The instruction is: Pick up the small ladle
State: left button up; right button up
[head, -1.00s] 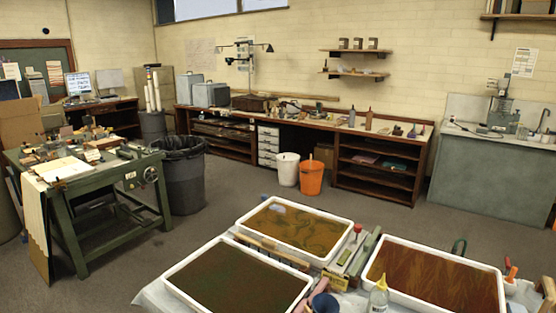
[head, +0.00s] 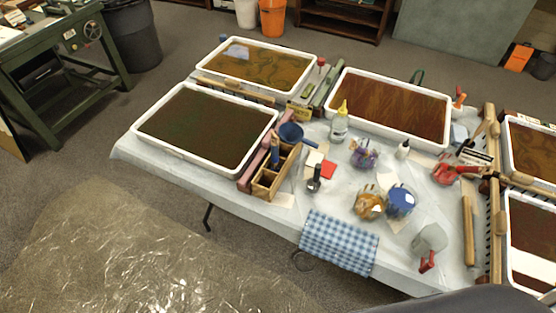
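Several things on the covered table (head: 225,195) could be the small ladle; I cannot tell for sure which is. A dark, short-handled piece (head: 314,181) stands near the table's middle, right of a wooden caddy (head: 266,187). A blue bowl-shaped piece (head: 291,132) is at the caddy's far end. A grey cup with a red handle (head: 430,240) lies near the front right, and a red tool (head: 445,174) lies farther back. Neither of my grippers is in view.
White-rimmed trays of dark or brown liquid (head: 166,153) line the table's back and left, with more at the right. Jars (head: 368,202), a squeeze bottle (head: 340,122) and a blue checked cloth (head: 340,243) crowd the middle. Clear plastic sheeting (head: 130,255) covers the floor at the front left.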

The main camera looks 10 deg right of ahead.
aim_at(316, 175)
jog(key=z, duration=1.45)
jog(key=l+u, duration=0.15)
jog(key=l, duration=0.25)
jog(key=k+l+u, duration=0.15)
jog(key=l, duration=0.2)
jog(key=k+l+u, duration=0.15)
jog(key=l, duration=0.2)
